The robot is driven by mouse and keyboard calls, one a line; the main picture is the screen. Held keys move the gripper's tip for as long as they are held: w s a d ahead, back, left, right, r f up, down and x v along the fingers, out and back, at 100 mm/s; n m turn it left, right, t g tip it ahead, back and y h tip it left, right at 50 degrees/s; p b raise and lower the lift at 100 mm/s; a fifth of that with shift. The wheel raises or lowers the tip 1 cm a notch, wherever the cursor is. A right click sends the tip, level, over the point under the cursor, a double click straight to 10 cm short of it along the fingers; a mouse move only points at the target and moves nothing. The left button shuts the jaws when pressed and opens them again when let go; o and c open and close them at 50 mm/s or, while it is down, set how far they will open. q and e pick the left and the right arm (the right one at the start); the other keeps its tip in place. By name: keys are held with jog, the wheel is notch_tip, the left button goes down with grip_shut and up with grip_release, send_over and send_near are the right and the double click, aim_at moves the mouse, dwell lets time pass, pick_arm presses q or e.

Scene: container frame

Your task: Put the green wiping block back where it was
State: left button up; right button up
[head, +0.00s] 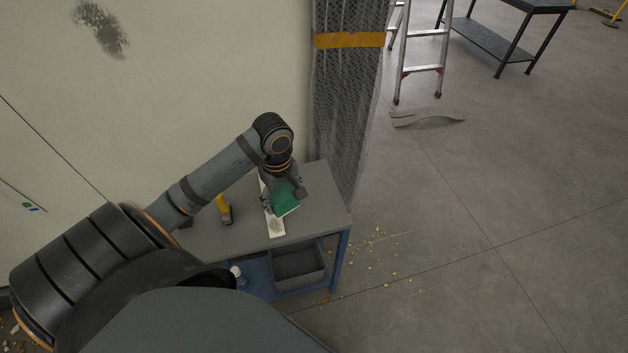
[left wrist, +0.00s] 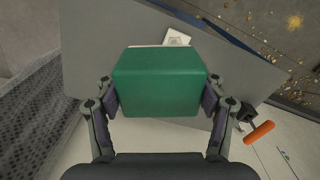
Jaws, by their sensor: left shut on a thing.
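The green wiping block (head: 286,201) is over the grey table top (head: 322,192) and partly covers a white strip (head: 275,229) lying there. My left gripper (head: 283,194) is shut on the block. In the left wrist view the block (left wrist: 160,80) fills the space between the two fingers of my left gripper (left wrist: 161,96), one on each side. A small end of the white strip (left wrist: 176,38) shows beyond the block. I cannot tell whether the block touches the strip or hangs just above it. My right gripper is not in view.
A tool with a yellow-orange handle (head: 222,206) is on the table left of the block. A grey bin (head: 298,264) and a white bottle (head: 237,273) are on the lower shelf. A mesh-wrapped column (head: 345,100) stands behind the table. Crumbs lie on the floor at right.

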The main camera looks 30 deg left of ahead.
pick_arm(q)
jog(key=shift+w, duration=0.2)
jog(key=w+f+b, duration=0.1)
jog(key=w+f, duration=0.2)
jog(key=w, duration=0.3)
jog(key=b, duration=0.7)
send_over(313, 198)
jog(key=s, duration=0.1)
notch_tip(313, 198, down, 6)
jog(key=shift+d, duration=0.15)
jog(key=shift+w, duration=0.15)
jog(key=f+b, duration=0.2)
jog(key=b, duration=0.1)
jog(key=f+b, duration=0.1)
jog(key=f, duration=0.1)
jog(key=shift+w+f, duration=0.1)
jog(key=shift+w, duration=0.25)
jog(key=shift+r, duration=0.2)
jog(key=shift+c, duration=1.1)
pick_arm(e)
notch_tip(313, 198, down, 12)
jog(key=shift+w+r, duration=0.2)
